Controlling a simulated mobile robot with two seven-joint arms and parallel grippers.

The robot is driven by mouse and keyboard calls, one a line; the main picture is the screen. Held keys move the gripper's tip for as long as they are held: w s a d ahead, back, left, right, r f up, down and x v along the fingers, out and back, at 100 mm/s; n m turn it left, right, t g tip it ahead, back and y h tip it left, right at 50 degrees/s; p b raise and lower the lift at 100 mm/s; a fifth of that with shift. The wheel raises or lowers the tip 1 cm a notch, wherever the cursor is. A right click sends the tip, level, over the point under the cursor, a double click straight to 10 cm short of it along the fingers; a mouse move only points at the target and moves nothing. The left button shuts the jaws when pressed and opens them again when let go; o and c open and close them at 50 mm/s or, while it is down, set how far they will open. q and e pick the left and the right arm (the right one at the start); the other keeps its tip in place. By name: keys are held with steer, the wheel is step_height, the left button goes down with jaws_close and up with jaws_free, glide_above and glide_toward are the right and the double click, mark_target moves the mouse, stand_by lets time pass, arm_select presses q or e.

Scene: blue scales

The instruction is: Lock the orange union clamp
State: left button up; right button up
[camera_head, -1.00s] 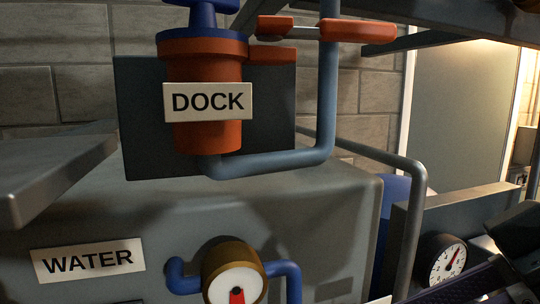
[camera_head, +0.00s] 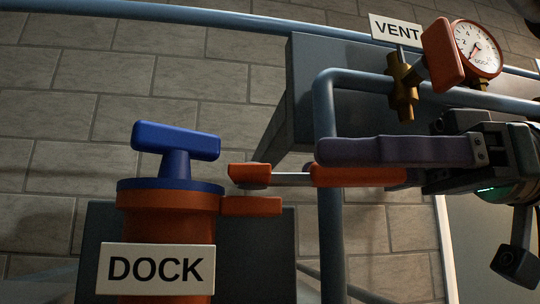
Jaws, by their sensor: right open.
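The orange union clamp (camera_head: 250,206) sits at the upper right side of the orange dock cylinder (camera_head: 168,228), with an upper and a lower orange block. A thin metal bar runs right from the upper block to an orange lever handle (camera_head: 355,177), which lies about level. My right gripper (camera_head: 325,152) comes in from the right. Its long purple finger lies along the handle's upper edge and covers part of it. The gripper is open; the other finger is hidden, and I cannot tell whether the finger touches the handle. My left gripper is not in view.
A blue T-handle (camera_head: 176,142) tops the dock cylinder, above the DOCK label (camera_head: 156,269). A blue-grey pipe (camera_head: 327,240) rises behind the lever. The VENT sign (camera_head: 396,30), brass valve (camera_head: 402,88) and round gauge (camera_head: 478,48) are above my right gripper.

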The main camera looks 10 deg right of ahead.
steer(key=shift+w+a+r+p, duration=0.15)
steer(key=shift+a+p, duration=0.4)
steer(key=shift+a, duration=0.5)
steer(key=shift+a+f, duration=0.2)
steer(key=shift+a, duration=0.05)
jaws_close()
steer(key=shift+w, duration=0.1)
stand_by(0.4)
